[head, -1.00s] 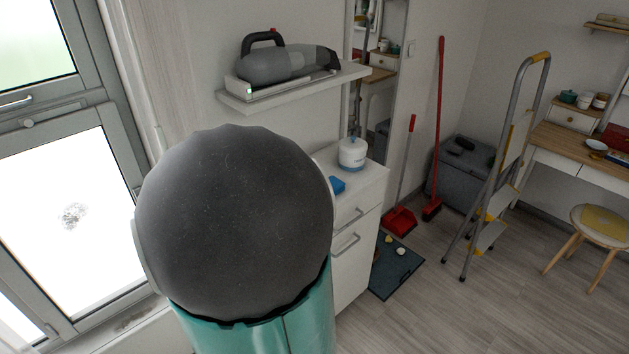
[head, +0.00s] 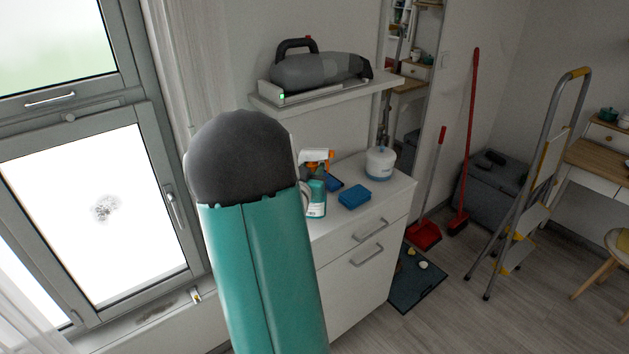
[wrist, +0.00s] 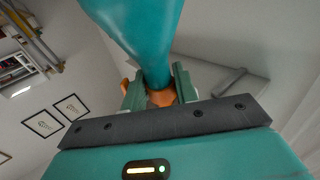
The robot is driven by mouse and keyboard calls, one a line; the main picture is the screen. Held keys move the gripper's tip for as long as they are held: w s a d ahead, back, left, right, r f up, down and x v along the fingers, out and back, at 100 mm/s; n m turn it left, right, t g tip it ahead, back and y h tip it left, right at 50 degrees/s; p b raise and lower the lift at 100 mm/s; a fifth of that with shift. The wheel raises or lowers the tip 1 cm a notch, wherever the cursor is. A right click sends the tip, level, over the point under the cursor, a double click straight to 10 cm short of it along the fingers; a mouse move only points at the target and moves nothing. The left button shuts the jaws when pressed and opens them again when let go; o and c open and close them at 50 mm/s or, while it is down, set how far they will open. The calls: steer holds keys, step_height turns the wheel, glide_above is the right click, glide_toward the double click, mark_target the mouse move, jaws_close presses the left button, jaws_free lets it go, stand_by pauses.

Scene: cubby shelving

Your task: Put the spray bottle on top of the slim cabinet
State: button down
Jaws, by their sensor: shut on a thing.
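In the wrist view my gripper (wrist: 160,90) is shut on a spray bottle. Its orange part (wrist: 162,97) is between the fingers and its teal body (wrist: 135,30) extends to the top edge. In the head view my gripper is hidden behind my arm. A spray bottle (head: 316,198) with a white and orange head and a pale label shows beside my arm, in front of the cabinet top; I cannot tell whether it is the held one. The white cabinet (head: 360,275) with drawers, apparently the slim cabinet, stands under the wall shelf, partly hidden by my arm.
A blue sponge (head: 353,197) and a white-and-blue canister (head: 380,162) are on the cabinet top. A handheld vacuum (head: 318,71) lies on the wall shelf (head: 330,97) above. A window is left; a stepladder (head: 533,180) stands right.

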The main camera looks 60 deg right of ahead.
steer(key=shift+d+f, duration=0.65)
steer(key=shift+f, duration=1.75)
steer(key=c, duration=1.1)
jaws_free()
steer(key=shift+r, duration=0.1)
steer(key=a, duration=0.4)
steer(key=s+a, duration=0.1)
steer(key=a, duration=0.3)
steer(key=s+a, duration=0.1)
steer(key=a, duration=0.3)
steer(key=shift+w, duration=0.1)
